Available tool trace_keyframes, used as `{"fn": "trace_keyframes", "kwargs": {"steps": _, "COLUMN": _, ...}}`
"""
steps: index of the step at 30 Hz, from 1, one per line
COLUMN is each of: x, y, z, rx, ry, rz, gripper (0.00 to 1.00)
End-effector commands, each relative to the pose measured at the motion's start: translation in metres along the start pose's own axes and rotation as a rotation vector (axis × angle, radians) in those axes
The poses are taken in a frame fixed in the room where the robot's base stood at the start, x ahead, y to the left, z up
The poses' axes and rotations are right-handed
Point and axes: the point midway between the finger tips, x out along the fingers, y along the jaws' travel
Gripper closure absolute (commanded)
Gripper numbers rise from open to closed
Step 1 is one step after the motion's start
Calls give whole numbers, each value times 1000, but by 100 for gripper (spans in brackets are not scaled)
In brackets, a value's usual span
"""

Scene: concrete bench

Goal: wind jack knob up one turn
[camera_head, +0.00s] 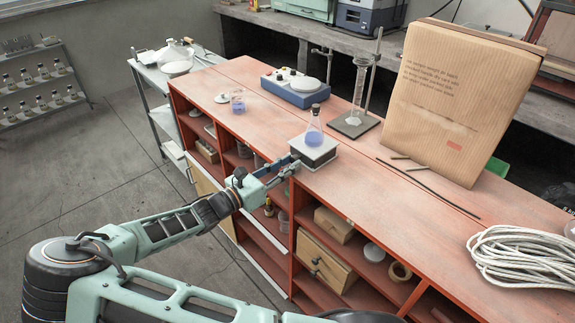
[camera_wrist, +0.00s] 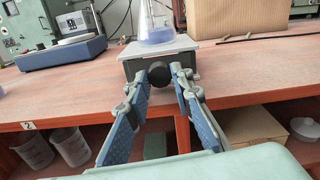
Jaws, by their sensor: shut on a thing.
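A small lab jack (camera_head: 314,152) with a pale top plate stands near the front edge of the red bench. A stoppered conical flask (camera_head: 314,128) with blue liquid stands upright on the plate. In the wrist view the jack (camera_wrist: 180,47) is straight ahead, with the flask (camera_wrist: 157,28) on top, cut off by the frame. The jack's round black knob (camera_wrist: 159,75) faces me. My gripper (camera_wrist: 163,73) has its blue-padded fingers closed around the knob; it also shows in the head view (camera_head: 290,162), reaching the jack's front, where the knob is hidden.
A blue stirrer-like device (camera_head: 294,88) and a small beaker (camera_head: 237,100) stand left of the jack. A stand with a glass column (camera_head: 358,95) is behind it. A large cardboard box (camera_head: 455,100), dark rods and coiled rope (camera_head: 525,255) lie right. Shelves sit below the bench edge.

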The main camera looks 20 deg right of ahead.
Motion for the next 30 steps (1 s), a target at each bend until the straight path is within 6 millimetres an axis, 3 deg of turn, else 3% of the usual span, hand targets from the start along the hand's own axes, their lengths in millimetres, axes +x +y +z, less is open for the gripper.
{"fn": "trace_keyframes", "kwargs": {"steps": 12, "x": 0, "y": 0, "z": 0, "rx": 343, "ry": 0, "rz": 0, "gripper": 100}}
{"fn": "trace_keyframes", "kwargs": {"steps": 25, "x": 0, "y": 0, "z": 0, "rx": 394, "ry": 1, "rz": 0, "gripper": 100}}
{"fn": "trace_keyframes", "kwargs": {"steps": 26, "x": -1, "y": 0, "z": 0, "rx": 393, "ry": 1, "rz": 0, "gripper": 77}}
{"fn": "trace_keyframes", "kwargs": {"steps": 30, "x": 0, "y": 0, "z": 0, "rx": 393, "ry": 0, "rz": 0, "gripper": 61}}
